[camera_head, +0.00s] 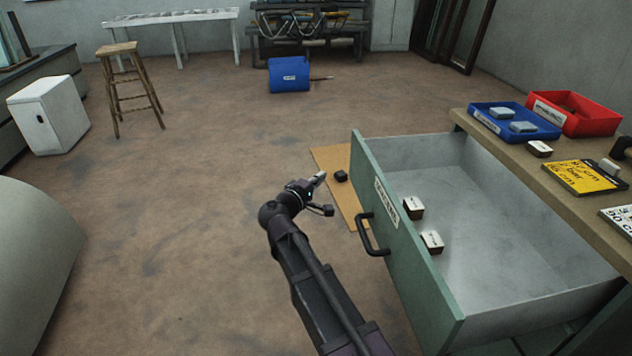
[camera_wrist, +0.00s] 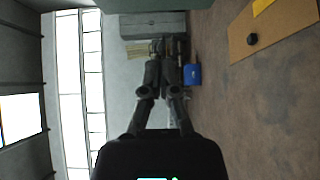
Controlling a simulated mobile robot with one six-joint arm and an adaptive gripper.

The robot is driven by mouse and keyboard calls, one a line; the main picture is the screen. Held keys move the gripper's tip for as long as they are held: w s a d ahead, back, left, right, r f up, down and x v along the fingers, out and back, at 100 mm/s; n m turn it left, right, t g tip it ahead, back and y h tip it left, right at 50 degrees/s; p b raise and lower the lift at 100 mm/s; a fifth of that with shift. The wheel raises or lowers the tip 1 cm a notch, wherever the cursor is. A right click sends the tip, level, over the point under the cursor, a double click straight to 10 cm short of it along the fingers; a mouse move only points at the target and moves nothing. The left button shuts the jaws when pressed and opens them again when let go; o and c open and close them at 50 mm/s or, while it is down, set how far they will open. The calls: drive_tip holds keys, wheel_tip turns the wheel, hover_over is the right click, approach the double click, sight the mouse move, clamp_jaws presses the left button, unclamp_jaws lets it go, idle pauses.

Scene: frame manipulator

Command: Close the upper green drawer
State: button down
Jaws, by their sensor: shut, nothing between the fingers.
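The upper green drawer (camera_head: 420,265) stands pulled far out from the bench on the right in the head view. Its front carries a white label and a dark handle (camera_head: 372,236). Two small pale boxes, one box (camera_head: 413,207) and another box (camera_head: 432,241), lie inside near the front panel. My gripper (camera_head: 321,177) is shut and empty, left of the drawer front and apart from it, beyond the handle. In the wrist view my gripper (camera_wrist: 166,50) points away from the drawer toward the far wall; the drawer's handle is not seen there.
The bench top (camera_head: 470,128) holds a blue tray (camera_head: 545,132), a red bin (camera_head: 600,122) and a yellow sign (camera_head: 585,177). A tan board (camera_head: 332,158) with a small black object (camera_head: 341,176) lies on the floor beside the drawer. Open floor lies to the left.

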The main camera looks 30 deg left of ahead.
sight(353, 160)
drive_tip(key=w+d, duration=0.1)
drive_tip(key=w, duration=0.1)
drive_tip(key=w+d, duration=0.1)
drive_tip(key=w, duration=0.2)
drive_tip(key=w+d, duration=0.1)
drive_tip(key=w, duration=0.1)
drive_tip(key=shift+w, duration=0.35)
drive_tip(key=shift+w+d, duration=0.5)
drive_tip(key=shift+d, duration=0.15)
